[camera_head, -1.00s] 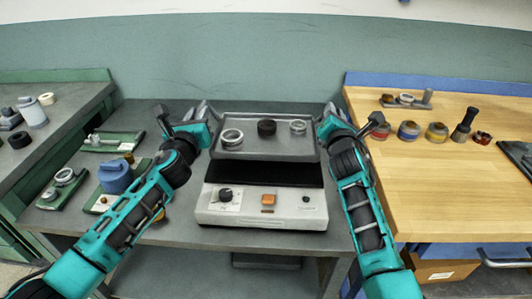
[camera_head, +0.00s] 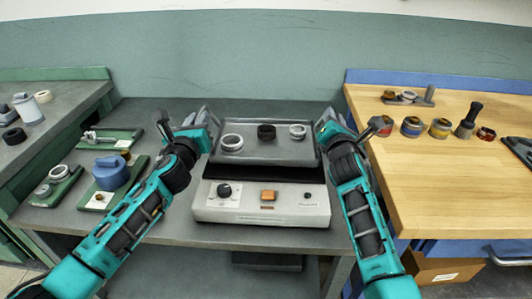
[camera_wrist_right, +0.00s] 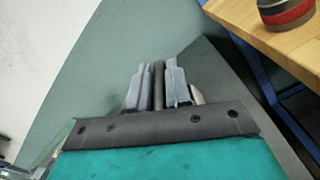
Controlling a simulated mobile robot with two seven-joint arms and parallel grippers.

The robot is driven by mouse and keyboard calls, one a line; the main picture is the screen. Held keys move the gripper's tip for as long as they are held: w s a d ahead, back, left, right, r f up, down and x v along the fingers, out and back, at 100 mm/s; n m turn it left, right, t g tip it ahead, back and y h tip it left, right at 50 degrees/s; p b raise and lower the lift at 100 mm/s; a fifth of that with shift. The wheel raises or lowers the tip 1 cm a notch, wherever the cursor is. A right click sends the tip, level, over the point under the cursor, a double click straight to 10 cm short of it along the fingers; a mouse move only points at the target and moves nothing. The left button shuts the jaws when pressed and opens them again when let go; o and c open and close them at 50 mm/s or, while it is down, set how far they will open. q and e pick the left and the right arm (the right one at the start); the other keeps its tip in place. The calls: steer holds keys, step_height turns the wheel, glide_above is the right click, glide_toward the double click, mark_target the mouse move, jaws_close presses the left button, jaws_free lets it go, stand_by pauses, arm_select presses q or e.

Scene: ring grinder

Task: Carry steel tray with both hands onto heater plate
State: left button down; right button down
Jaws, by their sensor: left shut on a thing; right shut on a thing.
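The grey steel tray (camera_head: 265,152) is held level between my two grippers, over the back of the heater plate. Two metal rings and a dark ring lie on it. The heater plate (camera_head: 240,203) is a white box with a black top, a knob and an orange switch; the tray hides much of its top. Whether tray and plate touch I cannot tell. My left gripper (camera_head: 205,118) is shut on the tray's left end. My right gripper (camera_head: 328,118) is shut on the right end; its closed fingers show in the right wrist view (camera_wrist_right: 158,88).
Left of the heater stand a blue container (camera_head: 111,173) on a green board and green fixtures (camera_head: 108,139). A wooden bench (camera_head: 440,180) at the right carries several small jars and a dark brush-like tool (camera_head: 468,121). The grey table (camera_head: 190,232) is bare around the heater's front.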

arm_select(q)
steer(key=shift+a+f+b, duration=0.3)
steer(key=shift+f+b, duration=0.35)
steer(key=shift+f, duration=0.1)
arm_select(e)
steer(key=shift+d+f, duration=0.3)
steer(key=shift+f, duration=0.35)
arm_select(q)
steer(key=c, duration=1.5)
jaws_free()
steer(key=shift+f, duration=0.25)
arm_select(e)
steer(key=c, duration=1.5)
jaws_free()
steer(key=shift+f, duration=0.25)
arm_select(q)
steer(key=shift+o, duration=0.9)
steer(key=shift+r, duration=0.15)
arm_select(e)
steer(key=shift+o, duration=0.6)
steer(key=shift+r, duration=0.15)
arm_select(q)
steer(key=o, duration=0.3)
steer(key=shift+d, duration=0.2)
arm_select(e)
steer(key=o, duration=0.3)
steer(key=shift+a, duration=0.2)
arm_select(q)
steer(key=shift+s, duration=0.2)
